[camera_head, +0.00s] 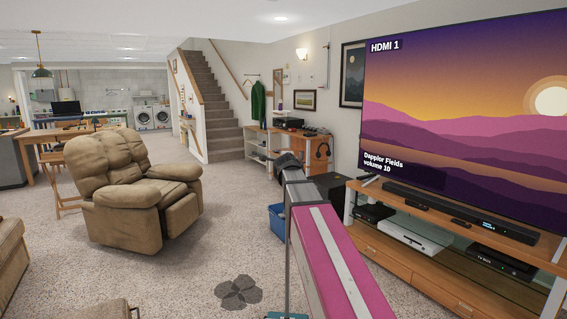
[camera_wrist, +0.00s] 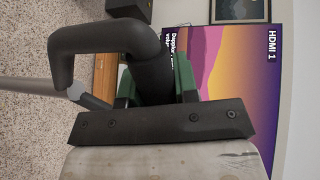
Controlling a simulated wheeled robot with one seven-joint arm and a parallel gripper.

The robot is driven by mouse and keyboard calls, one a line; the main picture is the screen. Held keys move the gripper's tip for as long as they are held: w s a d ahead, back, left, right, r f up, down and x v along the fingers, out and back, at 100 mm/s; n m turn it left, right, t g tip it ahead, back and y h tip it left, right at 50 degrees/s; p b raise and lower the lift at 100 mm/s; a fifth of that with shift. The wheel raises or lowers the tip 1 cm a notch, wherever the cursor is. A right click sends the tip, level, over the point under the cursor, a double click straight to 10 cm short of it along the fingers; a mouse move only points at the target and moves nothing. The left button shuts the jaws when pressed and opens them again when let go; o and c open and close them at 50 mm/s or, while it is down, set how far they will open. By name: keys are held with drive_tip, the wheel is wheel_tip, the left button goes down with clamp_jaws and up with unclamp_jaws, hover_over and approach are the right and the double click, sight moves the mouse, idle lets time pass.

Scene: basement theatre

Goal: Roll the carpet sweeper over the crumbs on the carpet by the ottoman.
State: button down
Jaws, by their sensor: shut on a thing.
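My gripper (camera_head: 291,172) is shut on the black curved grip of the carpet sweeper, which shows large in the wrist view (camera_wrist: 105,45). The sweeper's thin grey pole (camera_head: 287,265) runs down from the grip in the head view. A sliver of its teal head (camera_head: 287,316) shows at the bottom edge; the rest is cut off. A dark grey, lobed patch (camera_head: 238,291) lies on the carpet left of the pole; I cannot tell whether it is the crumbs. A tan padded piece (camera_head: 98,311), perhaps the ottoman, is partly cut off at the bottom left.
A tan recliner (camera_head: 135,190) stands at left centre, with a sofa edge (camera_head: 10,258) at far left. A blue bin (camera_head: 277,222) sits behind the pole. The wooden TV stand (camera_head: 400,268) bounds the right. Open carpet (camera_head: 215,240) lies between recliner and pole.

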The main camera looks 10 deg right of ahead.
drive_tip(key=w+d+r+m+g+h, duration=0.1)
drive_tip(key=d+r+m+g+h, duration=0.1)
drive_tip(key=d+m+g+h, duration=0.5)
drive_tip(key=w+d+r+m+g+h, duration=0.1)
drive_tip(key=d+r+m+g+h, duration=0.15)
drive_tip(key=d, duration=0.95)
drive_tip(key=shift+m+t+h, duration=0.25)
drive_tip(key=shift+m+h, duration=0.2)
drive_tip(key=shift+s+a+f, duration=0.15)
drive_tip(key=shift+f, duration=1.05)
drive_tip(key=shift+s+a+f, duration=0.1)
drive_tip(key=shift+f, duration=1.1)
drive_tip(key=shift+s+f, duration=0.1)
drive_tip(key=shift+f, duration=1.25)
drive_tip(key=w+d+r, duration=0.2)
drive_tip(key=d, duration=0.3)
drive_tip(key=shift+d, duration=0.25)
drive_tip(key=shift+w, duration=0.1)
